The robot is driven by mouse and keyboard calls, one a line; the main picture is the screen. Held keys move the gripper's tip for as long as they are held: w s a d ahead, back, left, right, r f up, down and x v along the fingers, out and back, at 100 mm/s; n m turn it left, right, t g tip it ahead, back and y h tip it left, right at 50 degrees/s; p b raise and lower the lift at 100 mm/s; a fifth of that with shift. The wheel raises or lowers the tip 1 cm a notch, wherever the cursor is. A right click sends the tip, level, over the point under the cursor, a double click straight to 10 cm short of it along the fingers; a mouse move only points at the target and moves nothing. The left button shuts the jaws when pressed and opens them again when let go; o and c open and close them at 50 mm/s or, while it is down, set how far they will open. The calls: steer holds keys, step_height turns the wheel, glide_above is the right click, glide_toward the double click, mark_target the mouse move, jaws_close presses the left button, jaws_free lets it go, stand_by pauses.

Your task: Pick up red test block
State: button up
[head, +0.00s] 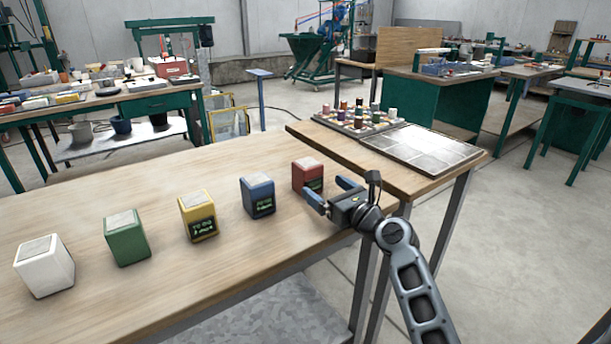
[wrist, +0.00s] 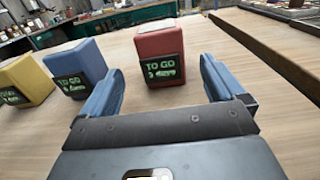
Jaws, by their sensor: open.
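The red test block (head: 307,175) stands upright on the wooden table, at the right end of a row of blocks. In the wrist view the red block (wrist: 160,45) stands ahead of my gripper (wrist: 160,92), roughly in line with the gap between the two blue fingers. My gripper (head: 330,190) is open and empty, just to the right of and close to the red block in the head view. The block's dark label with green text faces the wrist camera. In the head view a finger partly overlaps the block's lower right.
The blue block (head: 258,196) stands left of the red one, then yellow (head: 198,216), green (head: 126,238) and white (head: 45,266) blocks. An adjoining table at the right holds a grey tiled panel (head: 420,148) and a rack of spools (head: 357,121). The table's front is clear.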

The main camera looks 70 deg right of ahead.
mark_target(308, 174)
steer(key=x, duration=0.8)
steer(key=shift+w+d, duration=0.15)
steer(key=shift+d, duration=0.15)
steer(key=c, duration=1.5)
